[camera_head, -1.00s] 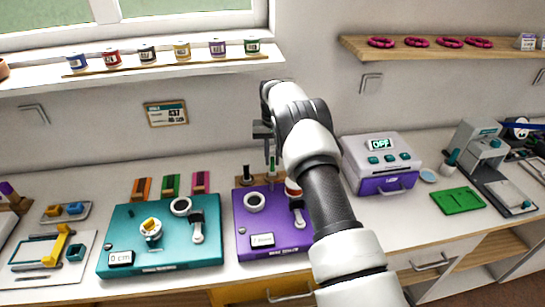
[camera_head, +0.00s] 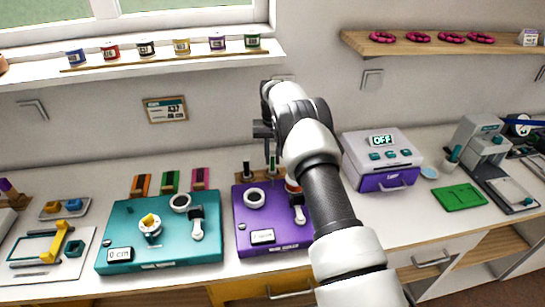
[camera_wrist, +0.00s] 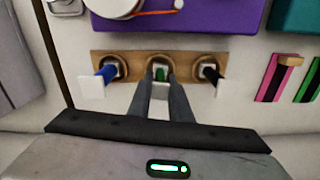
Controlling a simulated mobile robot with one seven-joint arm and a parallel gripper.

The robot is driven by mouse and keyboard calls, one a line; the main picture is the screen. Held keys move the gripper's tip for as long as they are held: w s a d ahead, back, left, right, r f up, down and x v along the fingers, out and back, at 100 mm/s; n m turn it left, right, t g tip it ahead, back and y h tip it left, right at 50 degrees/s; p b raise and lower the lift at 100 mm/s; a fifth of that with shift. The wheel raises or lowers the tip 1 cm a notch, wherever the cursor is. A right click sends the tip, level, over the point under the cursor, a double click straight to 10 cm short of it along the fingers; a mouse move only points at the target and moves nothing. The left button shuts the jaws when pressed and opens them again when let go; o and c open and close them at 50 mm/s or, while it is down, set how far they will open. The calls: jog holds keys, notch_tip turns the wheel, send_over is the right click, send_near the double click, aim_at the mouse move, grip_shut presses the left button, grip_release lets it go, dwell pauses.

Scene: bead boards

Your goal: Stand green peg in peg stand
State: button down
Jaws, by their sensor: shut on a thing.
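The peg stand (camera_wrist: 133,70) is a wooden strip with three round sockets in a row, behind the purple board. A blue peg (camera_wrist: 104,75) with a white end is at its left socket and a black peg (camera_wrist: 211,75) at its right one in the wrist view. The green peg (camera_wrist: 160,75) lines up with the middle socket. My gripper (camera_wrist: 160,92) is shut on the green peg's pale upper end. In the head view the green peg (camera_head: 273,161) hangs upright below my gripper (camera_head: 267,140). How deep its lower end sits in the socket cannot be told.
The purple board (camera_head: 245,225) lies in front of the stand, with a teal board (camera_head: 130,215) to its left. A grey and purple device (camera_head: 382,160) reading OFF stands right of my arm. Coloured pegs or strips (camera_head: 171,181) lie behind the teal board.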

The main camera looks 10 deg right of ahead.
jog(key=shift+f+b, duration=0.3)
jog(key=shift+b, duration=0.05)
jog(key=c, duration=1.5)
grip_release()
jog(key=shift+c, duration=0.2)
